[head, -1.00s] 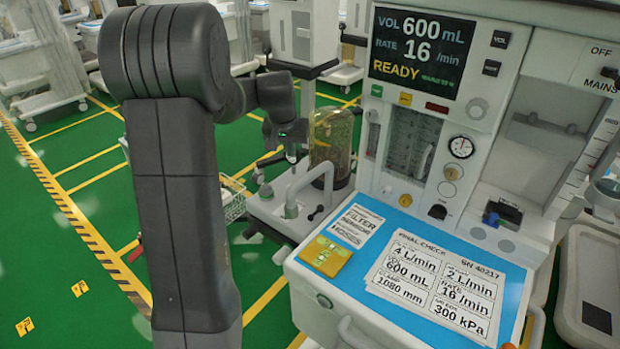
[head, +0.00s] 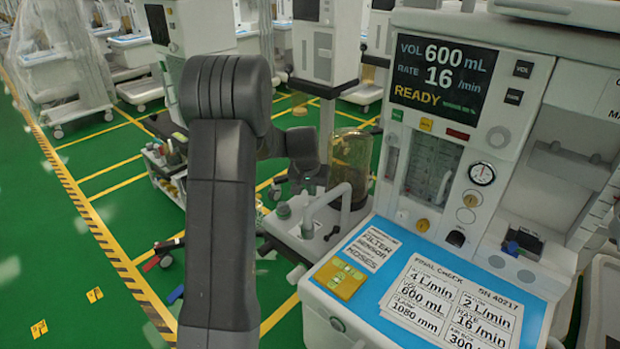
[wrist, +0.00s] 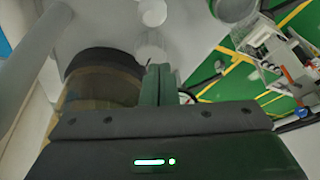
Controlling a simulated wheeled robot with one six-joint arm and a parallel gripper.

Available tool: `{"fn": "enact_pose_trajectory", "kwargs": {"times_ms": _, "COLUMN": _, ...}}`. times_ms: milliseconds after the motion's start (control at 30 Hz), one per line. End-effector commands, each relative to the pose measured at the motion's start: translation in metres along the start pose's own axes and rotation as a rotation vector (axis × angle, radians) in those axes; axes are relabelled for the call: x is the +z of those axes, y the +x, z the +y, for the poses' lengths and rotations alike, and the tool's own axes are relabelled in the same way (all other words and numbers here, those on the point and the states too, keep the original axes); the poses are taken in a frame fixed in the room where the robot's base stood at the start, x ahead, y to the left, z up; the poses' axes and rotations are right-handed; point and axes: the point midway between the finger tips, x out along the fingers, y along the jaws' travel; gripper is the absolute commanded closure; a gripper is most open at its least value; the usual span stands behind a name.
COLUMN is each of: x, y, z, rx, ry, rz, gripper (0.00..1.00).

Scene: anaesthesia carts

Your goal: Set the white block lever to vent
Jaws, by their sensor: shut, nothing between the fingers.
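The white block (head: 300,243) is on the left side of the anaesthesia cart, beneath the clear amber bellows dome (head: 350,160). A small black lever (head: 331,232) shows on its front edge; its exact setting is too small to read. My gripper is partly hidden behind my arm in the head view, close to the left of the dome. In the wrist view my gripper (wrist: 156,84) has its green fingers together and empty, beside the dome (wrist: 100,92). Pale round fittings (wrist: 151,12) show beyond the fingertips. I cannot make out the lever in the wrist view.
A blue worktop (head: 395,290) with printed cards and a yellow pad (head: 338,277) is to the right. The screen (head: 433,72) reads READY. Green floor is open at left; a low trolley (head: 165,165) stands behind my arm.

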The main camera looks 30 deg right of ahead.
Motion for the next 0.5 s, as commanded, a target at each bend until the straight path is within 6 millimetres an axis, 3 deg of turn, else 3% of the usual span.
{"fn": "enact_pose_trajectory", "kwargs": {"times_ms": 233, "x": 0.028, "y": -0.011, "z": 0.000, "rx": 0.001, "ry": -0.001, "rz": 0.000, "gripper": 1.00}}
{"fn": "enact_pose_trajectory", "kwargs": {"times_ms": 500, "x": 0.037, "y": -0.013, "z": 0.000, "rx": 0.000, "ry": 0.001, "rz": 0.001, "gripper": 1.00}}
